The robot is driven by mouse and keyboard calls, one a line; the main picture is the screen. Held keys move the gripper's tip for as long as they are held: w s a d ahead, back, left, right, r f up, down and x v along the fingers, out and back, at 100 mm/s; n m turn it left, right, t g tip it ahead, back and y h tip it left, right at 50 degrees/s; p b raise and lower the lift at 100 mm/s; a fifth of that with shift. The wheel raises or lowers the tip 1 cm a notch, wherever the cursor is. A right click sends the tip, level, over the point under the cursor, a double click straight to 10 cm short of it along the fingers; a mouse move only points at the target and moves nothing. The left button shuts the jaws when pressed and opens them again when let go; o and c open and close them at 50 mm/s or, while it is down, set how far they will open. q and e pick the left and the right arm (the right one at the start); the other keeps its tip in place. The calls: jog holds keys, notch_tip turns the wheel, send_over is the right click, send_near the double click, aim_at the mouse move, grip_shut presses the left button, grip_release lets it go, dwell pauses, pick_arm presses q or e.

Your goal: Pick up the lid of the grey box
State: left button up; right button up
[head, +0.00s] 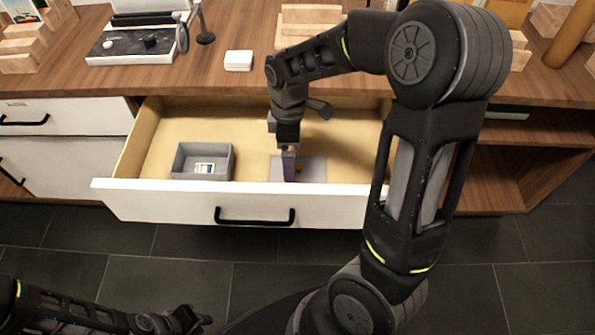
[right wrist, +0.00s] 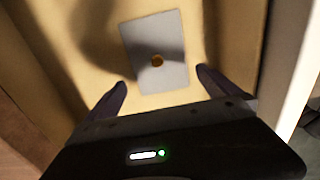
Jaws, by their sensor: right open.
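The lid (head: 314,171) of the grey box is a flat grey rectangle lying on the floor of the open drawer. In the right wrist view the lid (right wrist: 165,35) shows whole, with a small brown-orange knob (right wrist: 157,61) at its middle. My right gripper (head: 289,166) points down over the lid in the drawer. Its open fingers (right wrist: 162,78) are on either side of the lid's near part, with nothing between them; I cannot tell the height gap. The open grey box (head: 179,163) stands to the left, with a small picture-like item inside. My left gripper (head: 192,319) is low at left, away from the drawer; its jaw opening is unclear.
The white drawer front (head: 160,205) with a black handle closes off the near side. The wooden tabletop (head: 215,82) behind it carries a white block (head: 238,60), a black-and-white device (head: 140,45) and wooden pieces. Drawer floor between box and lid is clear.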

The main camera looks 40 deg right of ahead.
notch_tip(320, 180, down, 5)
jog(key=shift+f+b, duration=0.1)
jog(key=shift+b, duration=0.45)
dwell(0.5)
jog(key=c, duration=1.1)
jog(key=shift+c, duration=0.2)
jog(key=shift+r, duration=0.2)
notch_tip(320, 180, up, 10)
jog(key=p, duration=0.2)
jog(key=shift+f, duration=0.15)
